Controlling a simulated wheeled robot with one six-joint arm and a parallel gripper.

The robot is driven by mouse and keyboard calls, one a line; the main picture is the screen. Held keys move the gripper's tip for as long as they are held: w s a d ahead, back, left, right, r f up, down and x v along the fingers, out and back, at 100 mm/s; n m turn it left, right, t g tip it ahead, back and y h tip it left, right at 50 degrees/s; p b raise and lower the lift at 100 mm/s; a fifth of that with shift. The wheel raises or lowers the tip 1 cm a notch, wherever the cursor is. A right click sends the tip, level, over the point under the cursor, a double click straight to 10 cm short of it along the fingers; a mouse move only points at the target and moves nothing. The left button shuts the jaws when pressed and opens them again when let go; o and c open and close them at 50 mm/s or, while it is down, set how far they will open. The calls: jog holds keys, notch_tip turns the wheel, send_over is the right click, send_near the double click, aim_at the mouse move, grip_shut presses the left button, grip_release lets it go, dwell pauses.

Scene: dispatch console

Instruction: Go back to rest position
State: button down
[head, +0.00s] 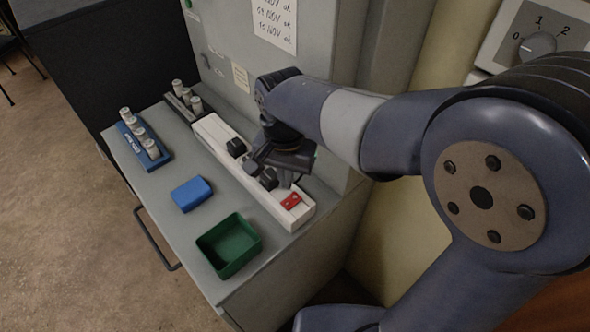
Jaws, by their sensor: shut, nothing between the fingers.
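My gripper (283,176) is over the right part of a long white strip (228,161) on the grey console top. Its fingers are small and partly hidden by the gripper body, and they look shut and empty. The strip carries a black block (236,147) near its middle, another black block (268,179) beside my gripper, and a red switch (291,201) at its near end. I cannot tell whether my fingers touch the strip or the near black block.
A blue block (192,194) and an open green bin (228,246) stand in front of the strip. A blue rack (158,160) and a dark rack (179,109) hold pale cylinders at the far left. A grey cabinet wall (240,45) rises behind; a dial (537,46) is at upper right.

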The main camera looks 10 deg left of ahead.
aim_at(287, 204)
jog(key=shift+f, duration=0.15)
notch_tip(287, 204, down, 7)
jog(key=b, duration=0.6)
jog(key=shift+r, duration=0.3)
